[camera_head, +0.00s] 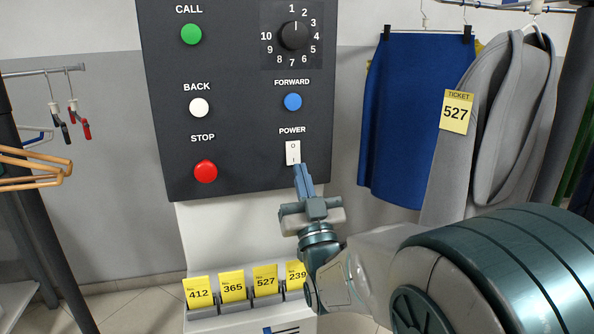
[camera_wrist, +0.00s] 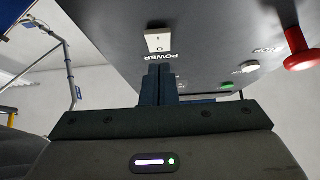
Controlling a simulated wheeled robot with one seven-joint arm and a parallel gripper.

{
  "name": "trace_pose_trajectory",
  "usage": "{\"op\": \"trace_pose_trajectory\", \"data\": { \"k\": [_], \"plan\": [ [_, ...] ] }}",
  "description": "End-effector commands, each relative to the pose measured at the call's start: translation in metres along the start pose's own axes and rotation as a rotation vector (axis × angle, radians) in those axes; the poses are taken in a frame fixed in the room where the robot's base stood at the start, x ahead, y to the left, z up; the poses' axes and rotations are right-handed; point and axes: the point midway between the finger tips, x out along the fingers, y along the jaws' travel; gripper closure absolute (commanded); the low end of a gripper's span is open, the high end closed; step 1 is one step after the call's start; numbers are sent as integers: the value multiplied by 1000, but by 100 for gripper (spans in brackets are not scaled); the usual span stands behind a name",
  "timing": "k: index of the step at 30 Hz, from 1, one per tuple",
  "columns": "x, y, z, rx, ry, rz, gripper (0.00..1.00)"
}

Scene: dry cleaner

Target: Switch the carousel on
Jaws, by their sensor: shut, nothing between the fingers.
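The dark control panel (camera_head: 240,135) stands upright in front of me. Its white POWER rocker switch (camera_head: 293,152) sits at the lower right, marked with a circle above and a line below. In the wrist view the switch (camera_wrist: 158,40) is just beyond my fingertips. My gripper (camera_head: 301,168) is shut and empty, its fingertips at the lower edge of the switch. In the wrist view my gripper (camera_wrist: 158,68) also shows closed fingers pointing at the panel. I cannot tell whether the tips touch the switch.
The red STOP button (camera_head: 206,171) is left of the switch. The blue FORWARD button (camera_head: 293,102) is above it, near the number dial (camera_head: 294,36). Yellow tickets (camera_head: 232,286) stand below the panel. A blue skirt (camera_head: 417,110) and a grey coat (camera_head: 500,120) hang at right.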

Motion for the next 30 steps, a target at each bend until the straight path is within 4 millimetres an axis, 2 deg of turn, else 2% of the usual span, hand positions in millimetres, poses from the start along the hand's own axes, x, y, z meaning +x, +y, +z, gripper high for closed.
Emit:
{"op": "trace_pose_trajectory", "data": {
  "k": [3, 10, 22, 30],
  "plan": [
    [8, -1, 11, -2, 1, -3, 100],
    [18, -1, 19, 0, 1, -1, 100],
    [19, 0, 20, 1, 1, 0, 100],
    [17, 1, 31, 5, 26, 2, 100]
  ]
}}
